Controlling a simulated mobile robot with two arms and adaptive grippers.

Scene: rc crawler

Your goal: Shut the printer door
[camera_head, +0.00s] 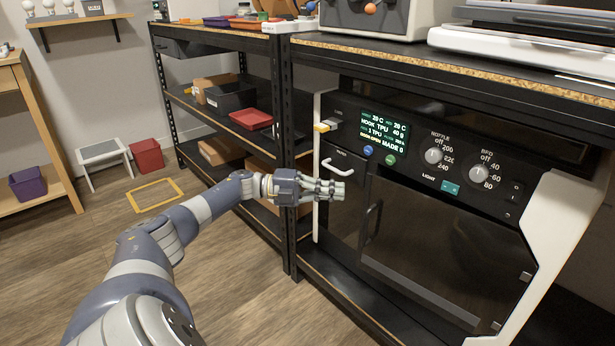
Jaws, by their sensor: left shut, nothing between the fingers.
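The printer (345,110) stands on the lower part of the workbench at the right, with a black front and white side panels. Its dark door (450,240) has a black handle (373,222) near its left edge and hinge pieces at its right edge. The door looks nearly flush with the front; I cannot tell exactly how far it stands ajar. My right gripper is out of view.
The control panel above the door has a lit screen (385,132) and two knobs (434,156). A black shelf rack with a red tray (251,119) stands left of the printer. A red bin (147,155) and a white step stool (103,153) stand beyond open wooden floor.

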